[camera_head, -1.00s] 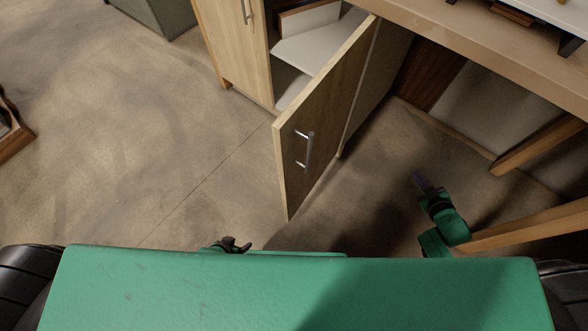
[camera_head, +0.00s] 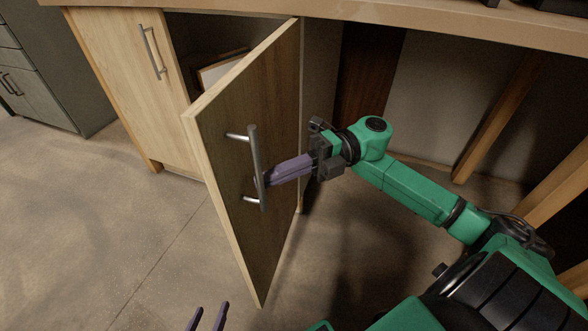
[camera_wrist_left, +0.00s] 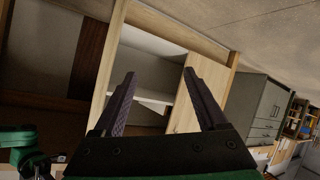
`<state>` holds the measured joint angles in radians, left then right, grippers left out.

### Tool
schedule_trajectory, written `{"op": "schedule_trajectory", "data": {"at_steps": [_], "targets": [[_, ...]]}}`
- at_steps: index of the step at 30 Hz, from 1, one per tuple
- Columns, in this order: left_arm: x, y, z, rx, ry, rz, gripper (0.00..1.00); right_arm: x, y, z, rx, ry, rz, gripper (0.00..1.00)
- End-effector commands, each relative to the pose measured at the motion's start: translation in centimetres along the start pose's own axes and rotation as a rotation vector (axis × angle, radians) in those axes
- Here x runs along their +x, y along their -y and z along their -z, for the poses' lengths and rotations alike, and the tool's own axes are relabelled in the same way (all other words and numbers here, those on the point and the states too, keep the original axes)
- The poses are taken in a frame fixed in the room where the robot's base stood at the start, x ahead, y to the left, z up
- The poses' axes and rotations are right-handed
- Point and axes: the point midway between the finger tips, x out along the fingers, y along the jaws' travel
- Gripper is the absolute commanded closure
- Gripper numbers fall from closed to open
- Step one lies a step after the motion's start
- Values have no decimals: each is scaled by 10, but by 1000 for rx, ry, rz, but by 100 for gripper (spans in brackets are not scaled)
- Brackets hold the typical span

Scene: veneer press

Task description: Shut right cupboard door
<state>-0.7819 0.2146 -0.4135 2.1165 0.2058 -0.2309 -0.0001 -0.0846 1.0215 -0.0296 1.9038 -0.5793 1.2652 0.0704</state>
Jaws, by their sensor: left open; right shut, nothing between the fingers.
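The right cupboard door (camera_head: 250,110) stands wide open, swung out toward me, with its bar handle (camera_head: 255,165) on the face I see. My right gripper (camera_head: 265,182) is shut and empty. Its purple fingertips are at the handle bar, overlapping it in the head view; I cannot tell whether they touch it. My left gripper (camera_head: 208,318) is open and empty, low at the bottom edge of the head view, apart from the door. Its two fingers also frame the left wrist view (camera_wrist_left: 160,72), with the cupboard's pale shelf (camera_wrist_left: 155,95) beyond.
The left cupboard door (camera_head: 128,75) is shut. A worktop (camera_head: 330,22) runs above the cupboard. A grey cabinet (camera_head: 45,70) stands at far left. Wooden braces (camera_head: 500,118) stand at right under the worktop. The floor (camera_head: 90,220) at left is clear.

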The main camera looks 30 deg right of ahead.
Motion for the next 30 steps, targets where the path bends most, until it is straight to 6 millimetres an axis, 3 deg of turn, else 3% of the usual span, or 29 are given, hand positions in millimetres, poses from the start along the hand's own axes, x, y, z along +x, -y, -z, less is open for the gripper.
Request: {"op": "schedule_trajectory", "data": {"at_steps": [6, 20, 26, 30], "targets": [[1, 1, -2, -1, -4, 0, 25, 20, 0, 0, 0, 0, 0, 100], [0, 0, 0, 0, -1, 1, 25, 24, -1, -4, 0, 16, -2, 100], [-5, 6, 10, 23, 84, 25, 25, 41, -4, -19, -1, 79, -3, 100], [-16, 18, 20, 49, 213, 67, 25, 62, -7, -41, -3, 163, -5, 100]]}}
